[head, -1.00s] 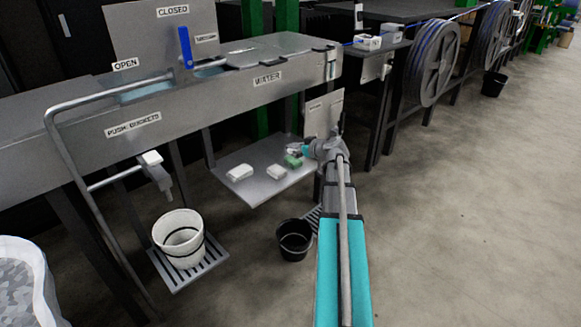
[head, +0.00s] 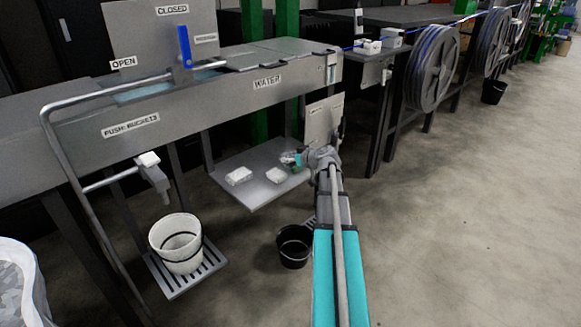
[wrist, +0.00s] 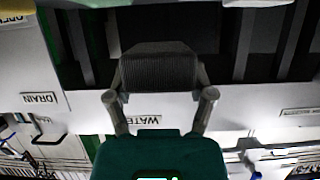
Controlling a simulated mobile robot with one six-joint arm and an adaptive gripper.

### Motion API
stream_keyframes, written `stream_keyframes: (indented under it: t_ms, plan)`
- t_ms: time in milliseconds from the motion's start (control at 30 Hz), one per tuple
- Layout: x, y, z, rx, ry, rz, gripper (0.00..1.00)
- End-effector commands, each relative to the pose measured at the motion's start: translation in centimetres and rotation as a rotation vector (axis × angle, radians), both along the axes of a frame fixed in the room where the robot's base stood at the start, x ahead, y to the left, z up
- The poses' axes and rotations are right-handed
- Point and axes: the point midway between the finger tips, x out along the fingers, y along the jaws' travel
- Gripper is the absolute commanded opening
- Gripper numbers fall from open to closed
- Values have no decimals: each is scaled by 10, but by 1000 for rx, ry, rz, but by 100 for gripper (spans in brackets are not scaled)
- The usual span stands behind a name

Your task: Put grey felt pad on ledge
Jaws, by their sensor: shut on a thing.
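My gripper (wrist: 160,85) is shut on a dark grey ribbed piece, which I take for the grey felt pad (wrist: 158,68); it sits between the two fingers in the wrist view. In the head view my gripper (head: 298,159) is small, over the right part of a low grey shelf under the trough. This shelf (head: 256,199) is the likeliest ledge, though no label marks it. The pad is too small to make out clearly in the head view.
Two white blocks (head: 239,176) lie on the shelf. A grey trough marked WATER (head: 230,92) runs above it. A black bucket (head: 294,246) and a white bucket (head: 177,243) stand below. Cable reels (head: 432,65) stand at the right, with open floor (head: 470,200) in front.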

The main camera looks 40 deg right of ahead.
Motion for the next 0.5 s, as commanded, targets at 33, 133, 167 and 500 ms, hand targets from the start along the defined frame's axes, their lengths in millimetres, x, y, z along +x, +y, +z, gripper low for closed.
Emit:
stream_keyframes:
  t_ms: [33, 133, 167, 500]
  plan:
    - [-1, 0, -9, 0, 0, -1, 45]
    - [-1, -1, -18, 0, 0, -1, 45]
    - [-1, -1, -20, 0, 0, -1, 45]
    - [-1, -1, -28, 0, 0, -1, 45]
